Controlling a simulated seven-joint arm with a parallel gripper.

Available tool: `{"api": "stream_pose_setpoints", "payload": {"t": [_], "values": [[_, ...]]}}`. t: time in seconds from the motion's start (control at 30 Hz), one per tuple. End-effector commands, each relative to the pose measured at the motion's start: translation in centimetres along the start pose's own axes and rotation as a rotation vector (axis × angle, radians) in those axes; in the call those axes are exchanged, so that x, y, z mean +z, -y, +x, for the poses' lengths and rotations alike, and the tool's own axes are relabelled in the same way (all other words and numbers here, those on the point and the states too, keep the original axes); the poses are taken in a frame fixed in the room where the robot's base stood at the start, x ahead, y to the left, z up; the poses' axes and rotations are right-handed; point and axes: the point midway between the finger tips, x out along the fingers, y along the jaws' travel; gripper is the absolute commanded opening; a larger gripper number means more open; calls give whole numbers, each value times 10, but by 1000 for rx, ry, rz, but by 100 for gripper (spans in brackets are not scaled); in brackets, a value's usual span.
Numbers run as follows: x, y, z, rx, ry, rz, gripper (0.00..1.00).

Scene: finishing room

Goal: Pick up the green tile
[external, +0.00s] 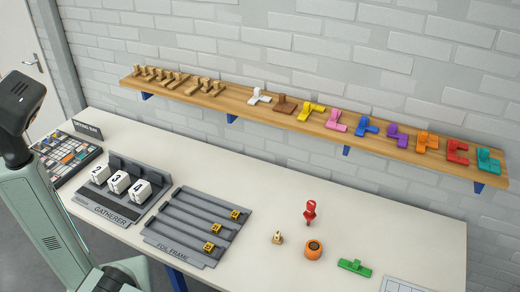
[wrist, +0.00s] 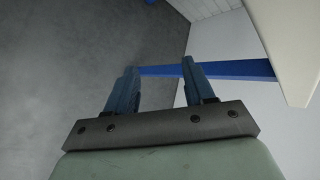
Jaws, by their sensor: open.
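The green tile (external: 354,267) lies on the white table near its front right, a flat bar with a raised knob. My gripper (wrist: 155,75) shows in the wrist view with its two blue fingers apart and nothing between them. It points toward the grey floor, beside the table's edge. In the external view my arm is at the left and the fingers are out of frame. The tile is not in the wrist view.
An orange round object (external: 314,250), a red piece (external: 310,212) and a small brass-coloured piece (external: 277,238) stand left of the tile. The foil frame (external: 190,225) and gatherer (external: 115,207) are further left. A wall shelf (external: 340,132) holds coloured pieces.

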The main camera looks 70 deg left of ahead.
Motion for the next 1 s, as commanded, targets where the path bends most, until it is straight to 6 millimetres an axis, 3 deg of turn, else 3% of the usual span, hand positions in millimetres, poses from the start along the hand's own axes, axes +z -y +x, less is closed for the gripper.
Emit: {"api": "stream_pose_setpoints", "payload": {"t": [0.03,0.2,0.57,0.67,0.87,1.0], "values": [[-12,23,-12,-48,-10,47,53],[-21,77,-41,-156,13,210,53],[-17,146,-80,-275,93,433,53],[0,159,-81,-273,143,500,53],[56,166,-65,-198,248,606,53],[106,168,-52,-114,330,694,53]]}}
